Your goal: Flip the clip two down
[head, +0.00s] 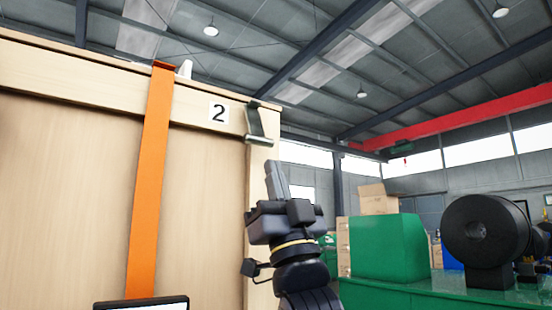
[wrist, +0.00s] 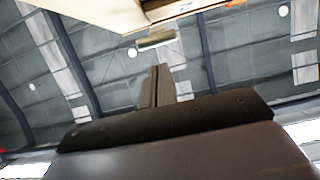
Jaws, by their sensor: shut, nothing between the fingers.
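Clip two (head: 256,122) is a grey metal clip at the upper right corner of a wooden crate (head: 60,180), just right of a white label (head: 218,113) with a black 2. It has a curved plate with a lip at the top and a rounded lower end. My gripper (head: 275,168) points up just below the clip, with a small gap between them in the head view. Its fingers are shut and empty. In the wrist view, the shut fingers (wrist: 156,84) point at a pale bar (wrist: 156,39) under the crate edge, likely the clip's lower end.
An orange strap (head: 150,180) runs down the crate's front, left of the label. The air right of the crate looks free.

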